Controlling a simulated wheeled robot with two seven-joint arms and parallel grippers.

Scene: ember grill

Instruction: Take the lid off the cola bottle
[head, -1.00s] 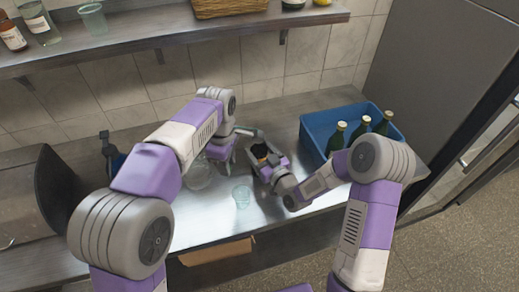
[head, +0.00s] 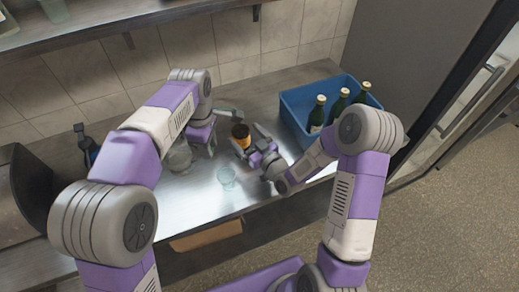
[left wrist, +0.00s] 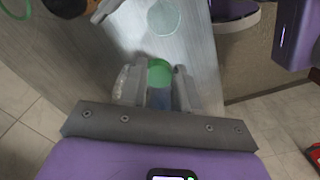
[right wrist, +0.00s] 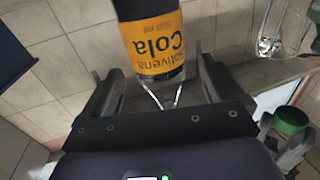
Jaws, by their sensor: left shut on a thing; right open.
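The cola bottle (head: 240,130) stands on the counter, its orange label showing in the head view. In the right wrist view the cola bottle (right wrist: 152,45) has its label upside down, and a clear part narrows toward my gripper. My right gripper (head: 255,143) is open, its fingers spread just in front of the bottle. It also shows in the right wrist view (right wrist: 160,75). My left gripper (left wrist: 160,85) is shut on a green round piece (left wrist: 160,72) that looks like the lid. That piece also shows in the right wrist view (right wrist: 290,120), apart from the bottle.
A blue crate (head: 298,115) with several green bottles stands at the right. A dark spray-type bottle (head: 87,148) stands farther left. A shelf (head: 130,28) runs above.

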